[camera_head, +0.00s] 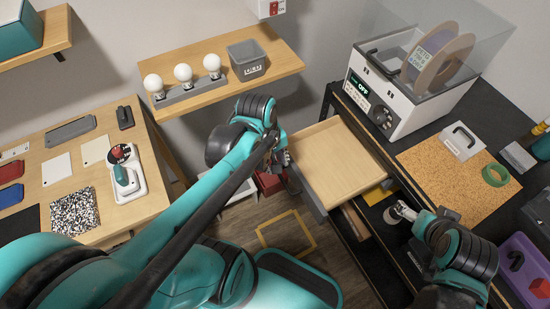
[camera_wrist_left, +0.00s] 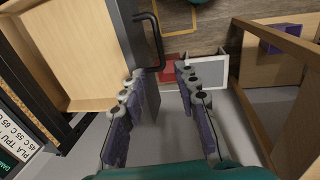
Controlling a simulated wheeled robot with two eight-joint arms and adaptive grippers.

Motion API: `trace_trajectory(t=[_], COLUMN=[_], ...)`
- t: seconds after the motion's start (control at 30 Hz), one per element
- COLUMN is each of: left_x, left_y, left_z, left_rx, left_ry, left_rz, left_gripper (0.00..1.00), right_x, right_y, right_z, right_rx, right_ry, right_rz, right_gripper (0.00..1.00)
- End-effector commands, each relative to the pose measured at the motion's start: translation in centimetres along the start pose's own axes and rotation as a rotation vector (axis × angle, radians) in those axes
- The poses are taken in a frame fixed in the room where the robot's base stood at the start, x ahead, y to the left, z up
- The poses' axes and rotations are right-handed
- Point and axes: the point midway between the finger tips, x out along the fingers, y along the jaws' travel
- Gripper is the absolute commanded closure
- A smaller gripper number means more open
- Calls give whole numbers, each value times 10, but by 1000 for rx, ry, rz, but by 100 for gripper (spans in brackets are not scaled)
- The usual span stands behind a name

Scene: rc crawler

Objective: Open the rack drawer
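The rack drawer (camera_head: 335,165) stands pulled out to the left of the black rack (camera_head: 372,141), with its light wooden inside showing and empty. In the left wrist view, the drawer (camera_wrist_left: 80,45) is at the upper left, with a dark front panel and a black bar handle (camera_wrist_left: 158,45). My left gripper (camera_head: 283,158) is beside the drawer's front. In its wrist view, its fingers (camera_wrist_left: 162,72) are apart, with the handle just beyond the tips and between them in the picture; contact cannot be told.
A printer-like machine (camera_head: 400,105) and a cork mat (camera_head: 455,175) are on the rack top. A wooden table (camera_head: 150,205) with tools stands left. A wall shelf (camera_head: 285,65) holds bulbs and a grey bin. A yellow floor outline (camera_head: 287,232) lies below the drawer.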

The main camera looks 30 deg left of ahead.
Motion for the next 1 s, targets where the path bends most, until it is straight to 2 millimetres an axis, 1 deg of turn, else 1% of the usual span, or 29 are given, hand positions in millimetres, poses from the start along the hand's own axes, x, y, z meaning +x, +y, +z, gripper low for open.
trace_trajectory(t=[0.03,0.1,0.23,0.83,0.93,0.97,1.0], left_x=[-6,-12,-19,-21,-23,-25,-27], left_y=[0,0,0,0,2,4,6], left_z=[0,0,0,0,3,4,6], left_rx=[0,0,0,6,94,147,235], left_ry=[0,0,0,2,37,58,95], left_rz=[0,0,0,2,25,37,56], left_gripper=[69,69,69,69,69,69,69], right_x=[0,0,0,0,0,0,0], right_y=[0,0,0,0,0,0,0], right_z=[0,0,0,0,0,0,0], right_rx=[0,0,0,0,0,0,0], right_ry=[0,0,0,0,0,0,0], right_rz=[0,0,0,0,0,0,0], right_gripper=[21,21,21,21,21,21,21])
